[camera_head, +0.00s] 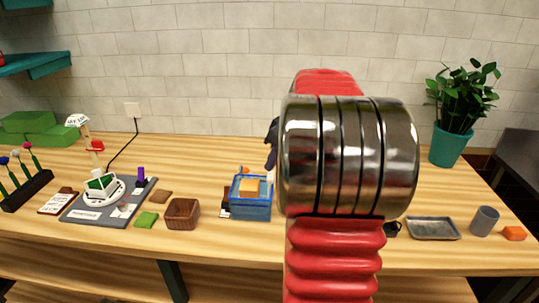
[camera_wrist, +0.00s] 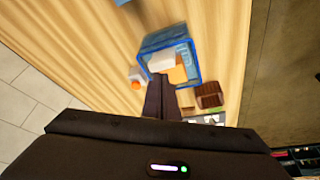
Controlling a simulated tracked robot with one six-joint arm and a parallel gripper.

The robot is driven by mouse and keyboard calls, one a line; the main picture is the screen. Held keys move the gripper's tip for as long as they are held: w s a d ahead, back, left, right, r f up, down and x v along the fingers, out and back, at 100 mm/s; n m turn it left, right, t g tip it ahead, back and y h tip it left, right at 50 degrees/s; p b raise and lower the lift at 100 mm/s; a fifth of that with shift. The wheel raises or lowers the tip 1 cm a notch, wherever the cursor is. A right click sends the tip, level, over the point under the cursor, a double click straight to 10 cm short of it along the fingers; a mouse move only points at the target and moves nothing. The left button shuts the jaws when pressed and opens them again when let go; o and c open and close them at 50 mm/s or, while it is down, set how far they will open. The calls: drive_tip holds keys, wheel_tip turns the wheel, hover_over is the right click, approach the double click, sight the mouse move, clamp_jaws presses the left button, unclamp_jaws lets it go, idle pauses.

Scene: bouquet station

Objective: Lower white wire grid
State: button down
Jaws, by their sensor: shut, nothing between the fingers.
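I cannot make out a white wire grid in either view. My gripper (camera_wrist: 161,84) shows in the wrist view as dark fingers, shut and empty, with the tips by the near rim of a blue bin (camera_wrist: 145,52). In the head view a dark part of my gripper (camera_head: 271,145) shows above the bin, mostly hidden behind my red and metal arm. The blue bin (camera_head: 250,209) stands mid-table with an orange block (camera_head: 249,186) at its top. In the wrist view a pale block (camera_wrist: 162,62) and the orange block (camera_wrist: 178,74) lie in the bin.
A brown basket (camera_head: 182,213) and a green pad (camera_head: 147,219) lie left of the bin. A grey board (camera_head: 83,212) holds a scale-like device. A metal tray (camera_head: 433,228), grey cup (camera_head: 484,220) and potted plant (camera_head: 450,145) stand right. My arm blocks the middle.

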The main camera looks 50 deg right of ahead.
drive_tip(key=shift+r, duration=1.85)
drive_tip(key=shift+m, duration=0.3)
drive_tip(key=shift+w+d+m, duration=0.1)
drive_tip(key=shift+d+m, duration=0.05)
drive_tip(key=shift+m, duration=0.15)
drive_tip(key=f+m, duration=0.1)
drive_tip(key=s+f+m, duration=0.1)
drive_tip(key=s+a+f+m, duration=0.1)
drive_tip(key=shift+s+f+g+h, duration=0.2)
drive_tip(key=shift+f+g+h, duration=0.1)
drive_tip(key=shift+f+g, duration=0.1)
drive_tip(key=s+a, duration=0.4)
drive_tip(key=a, duration=0.8)
drive_tip(key=s+a+n+t, duration=0.1)
drive_tip(key=s+a, duration=0.3)
drive_tip(key=a, duration=0.9)
drive_tip(key=s+a+f+n, duration=0.1)
drive_tip(key=s+a, duration=0.2)
drive_tip(key=a, duration=0.9)
drive_tip(key=shift+s+a+t, duration=0.15)
drive_tip(key=shift+s+t, duration=0.25)
